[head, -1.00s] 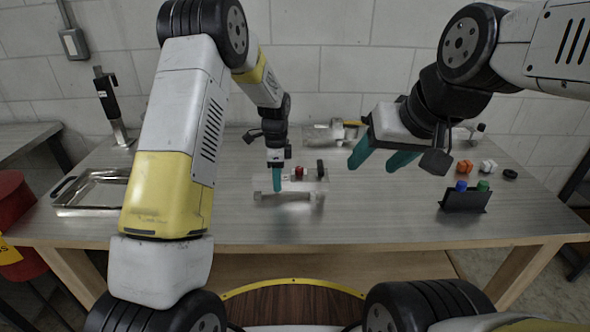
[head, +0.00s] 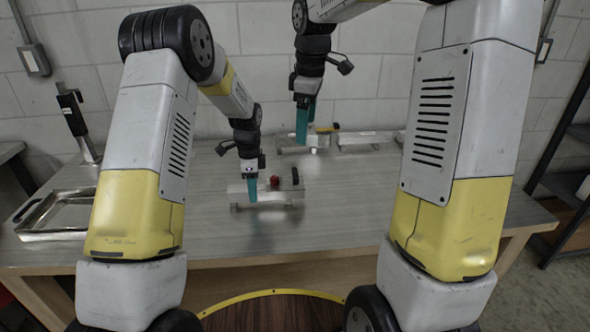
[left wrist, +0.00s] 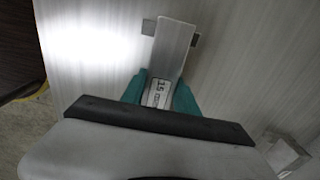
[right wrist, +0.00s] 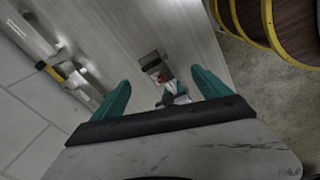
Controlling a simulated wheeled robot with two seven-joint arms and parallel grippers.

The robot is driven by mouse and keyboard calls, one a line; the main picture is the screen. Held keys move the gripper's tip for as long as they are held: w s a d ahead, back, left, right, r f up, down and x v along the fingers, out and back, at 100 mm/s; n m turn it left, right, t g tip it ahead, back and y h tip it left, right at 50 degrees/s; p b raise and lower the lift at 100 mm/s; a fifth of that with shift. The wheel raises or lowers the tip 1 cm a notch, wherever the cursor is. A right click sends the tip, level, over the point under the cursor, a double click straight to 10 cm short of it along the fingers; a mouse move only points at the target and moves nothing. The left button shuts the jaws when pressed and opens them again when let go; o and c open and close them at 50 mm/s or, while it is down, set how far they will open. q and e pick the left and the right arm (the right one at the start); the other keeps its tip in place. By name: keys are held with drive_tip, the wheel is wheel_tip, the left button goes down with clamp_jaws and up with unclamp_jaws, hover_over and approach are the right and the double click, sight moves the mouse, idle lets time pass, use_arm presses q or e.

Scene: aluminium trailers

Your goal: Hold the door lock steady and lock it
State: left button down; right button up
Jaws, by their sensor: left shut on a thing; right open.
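The door lock (head: 284,197), a silvery assembly with a red part (head: 274,182) and a black knob (head: 295,175), lies on the table left of centre. My left gripper (head: 252,190) is shut on its left part. In the left wrist view the teal fingers pinch a piece with a label (left wrist: 157,94), below a metal bar (left wrist: 176,45). My right gripper (head: 304,128) is open and empty, up behind the lock near the back fixtures. In the right wrist view the red part (right wrist: 168,78) appears between its fingers, at a distance. The lock's inner latch is not visible.
A second metal fixture with a yellow piece (head: 324,130) stands at the table's back, close to my right gripper. A metal tray (head: 50,218) and an upright black-handled tool (head: 76,122) are at the left. The front right tabletop (head: 345,215) is clear.

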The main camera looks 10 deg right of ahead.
sight(295, 173)
drive_tip(key=w+a+f+n+g, duration=0.1)
drive_tip(key=w+a+f+n, duration=0.1)
drive_tip(key=w+f+n, duration=0.35)
drive_tip(key=shift+m, duration=0.75)
drive_tip(key=f, duration=0.8)
drive_tip(key=w+f, duration=0.1)
drive_tip(key=f, duration=0.3)
drive_tip(key=shift+f, duration=0.3)
drive_tip(key=c, duration=1.4)
drive_tip(key=shift+o, duration=0.2)
